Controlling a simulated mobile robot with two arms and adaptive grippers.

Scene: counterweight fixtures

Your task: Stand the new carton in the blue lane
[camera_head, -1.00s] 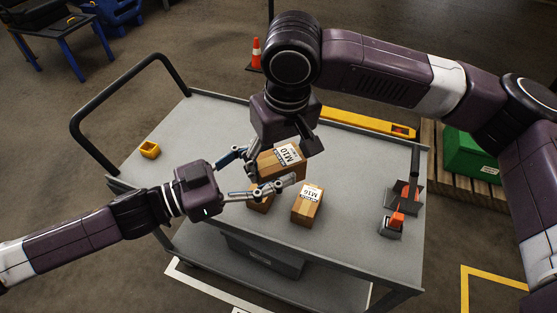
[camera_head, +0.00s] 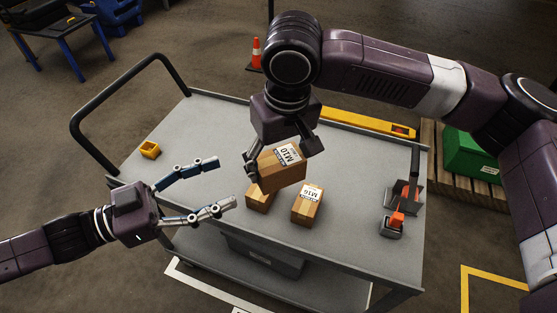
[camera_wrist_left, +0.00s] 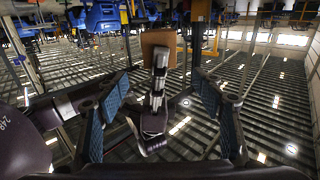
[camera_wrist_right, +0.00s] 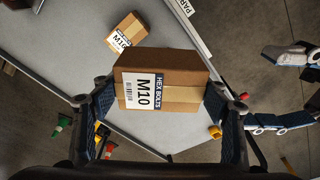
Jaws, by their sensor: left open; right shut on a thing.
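My right gripper (camera_head: 281,161) is shut on a brown carton (camera_head: 283,171) labelled M10, held tilted above the cart. In the right wrist view this carton (camera_wrist_right: 160,85) reads "HEX BOLTS M10" and sits between both fingers. My left gripper (camera_head: 225,182) is open and empty, to the left of the held carton and apart from it. A second carton (camera_head: 307,206) labelled M16 stands on the cart top. I cannot make out a blue lane in these views.
The grey cart (camera_head: 350,240) has a black handle (camera_head: 82,105) at left. A small yellow bin (camera_head: 150,149) stands at the left, a grey-and-orange device (camera_head: 392,226) at the right. The cart's right-middle is clear.

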